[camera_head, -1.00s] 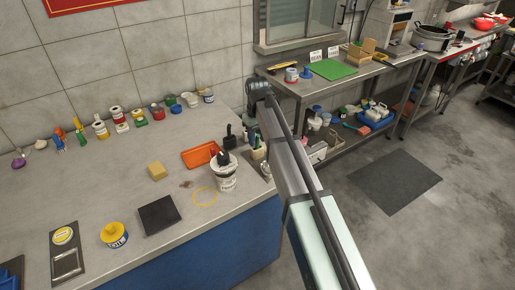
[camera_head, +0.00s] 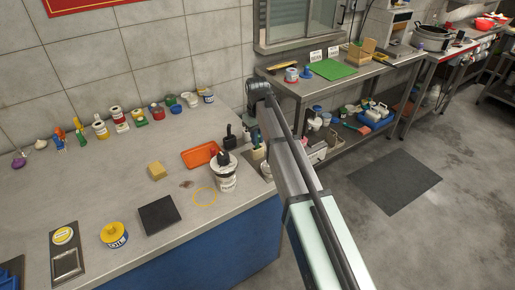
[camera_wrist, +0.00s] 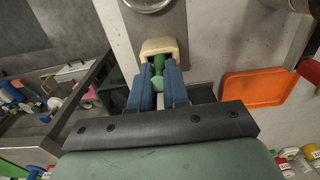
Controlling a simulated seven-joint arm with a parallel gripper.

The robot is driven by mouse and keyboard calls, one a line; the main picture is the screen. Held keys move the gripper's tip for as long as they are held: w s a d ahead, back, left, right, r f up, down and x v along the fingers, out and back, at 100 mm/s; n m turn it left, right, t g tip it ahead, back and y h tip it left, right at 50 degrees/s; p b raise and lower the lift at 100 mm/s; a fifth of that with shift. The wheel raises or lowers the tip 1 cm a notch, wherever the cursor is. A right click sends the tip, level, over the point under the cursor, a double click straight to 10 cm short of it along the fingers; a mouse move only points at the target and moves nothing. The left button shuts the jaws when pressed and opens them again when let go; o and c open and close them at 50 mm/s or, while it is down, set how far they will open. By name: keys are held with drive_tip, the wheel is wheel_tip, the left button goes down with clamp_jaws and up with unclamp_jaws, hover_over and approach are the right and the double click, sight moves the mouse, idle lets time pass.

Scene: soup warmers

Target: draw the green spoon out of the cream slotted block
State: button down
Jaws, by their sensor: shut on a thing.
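The cream slotted block (camera_wrist: 158,46) stands just beyond my fingertips in the wrist view. The green spoon (camera_wrist: 158,68) runs from the block back between the two blue fingers of my gripper (camera_wrist: 159,80). My gripper is shut on the spoon's green handle. The spoon's far end is hidden in the block, and I cannot tell how deep it sits.
An orange tray (camera_head: 201,154) lies left of the block in the head view; it also shows in the wrist view (camera_wrist: 258,88). A white tub (camera_head: 226,180) with a dark top stands nearby. The counter's edge and a lower steel bench (camera_head: 372,72) are to the right.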

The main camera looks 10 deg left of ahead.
drive_tip(key=shift+r, duration=0.75)
idle(0.6)
drive_tip(key=shift+r, duration=2.7)
